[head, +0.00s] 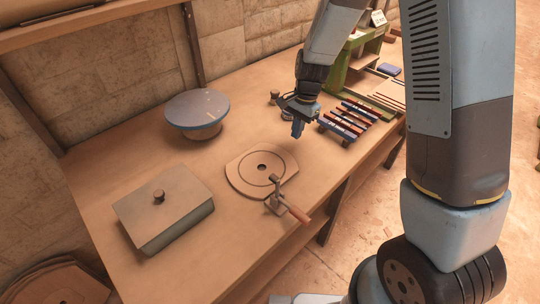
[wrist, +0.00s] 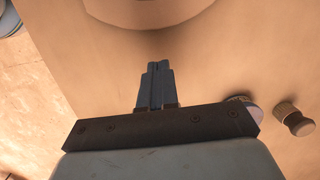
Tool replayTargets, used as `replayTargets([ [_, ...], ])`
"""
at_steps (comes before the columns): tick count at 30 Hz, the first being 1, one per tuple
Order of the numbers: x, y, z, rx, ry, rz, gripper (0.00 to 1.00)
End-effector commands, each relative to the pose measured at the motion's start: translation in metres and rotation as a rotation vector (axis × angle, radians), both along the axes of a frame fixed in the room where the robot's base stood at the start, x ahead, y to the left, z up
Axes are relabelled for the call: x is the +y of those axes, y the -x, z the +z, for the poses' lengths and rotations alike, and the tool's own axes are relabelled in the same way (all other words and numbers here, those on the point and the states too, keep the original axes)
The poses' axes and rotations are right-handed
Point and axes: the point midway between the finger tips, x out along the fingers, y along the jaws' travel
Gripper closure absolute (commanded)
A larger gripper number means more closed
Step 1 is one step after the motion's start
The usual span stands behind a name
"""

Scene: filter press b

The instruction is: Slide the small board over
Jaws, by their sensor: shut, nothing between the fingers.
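A small flat wooden board (head: 240,175), rounded with straight sides, lies on the bench; it has a ring groove and a dark centre hole. A clamp with a red-brown handle (head: 292,210) stands at its front right edge. The board's near rim seems to show at the top of the wrist view (wrist: 150,12). My gripper (head: 297,131) is shut and empty, above the bench to the right of and behind the board, apart from it. Its closed fingers also show in the wrist view (wrist: 157,68). I cannot tell its exact height above the bench.
A lidded box with a knob (head: 165,215) stands front left. A round blue-rimmed stand (head: 198,110) is behind the board. A rack of several dark and red bars (head: 345,120) lies right of my gripper. A small knobbed piece (wrist: 293,119) is close by.

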Motion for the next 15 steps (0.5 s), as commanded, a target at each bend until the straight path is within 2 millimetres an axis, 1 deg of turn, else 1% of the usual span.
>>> replayTargets([
  [1,0.003,0.000,-0.009,0.011,0.006,-0.008,1.00],
  [5,0.007,0.000,-0.020,0.025,0.013,-0.026,1.00],
  [8,0.011,0.003,-0.022,0.027,0.013,-0.030,1.00],
  [11,0.018,0.010,-0.021,0.027,0.013,-0.029,1.00],
  [15,0.032,0.027,-0.021,0.026,0.013,-0.026,1.00],
])
